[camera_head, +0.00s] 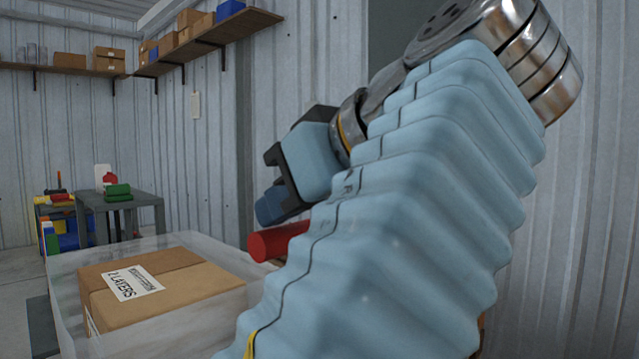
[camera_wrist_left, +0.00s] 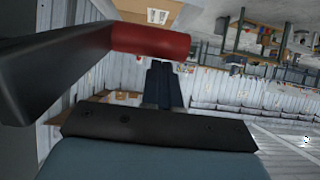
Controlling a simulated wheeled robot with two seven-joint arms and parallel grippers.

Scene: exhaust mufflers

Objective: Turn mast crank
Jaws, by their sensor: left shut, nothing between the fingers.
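The crank's red handle (camera_head: 278,242) shows in the head view just below my left gripper (camera_head: 268,208), partly hidden by my arm's pale blue sleeve. In the left wrist view the red grip (camera_wrist_left: 150,40) sits at the end of a black crank arm (camera_wrist_left: 50,70) that comes in from the left. My left gripper's dark fingers (camera_wrist_left: 165,68) are shut together and empty. The red grip lies beside them, not between them. I cannot tell whether they touch it. The mast itself is hidden in the head view. My right gripper is not in view.
A cardboard box (camera_head: 165,285) lies in a translucent container (camera_head: 65,275) at the lower left. A grey table (camera_head: 145,200) with green items stands behind it. Shelves (camera_head: 205,42) with boxes run along the corrugated wall. My left arm covers much of the right half.

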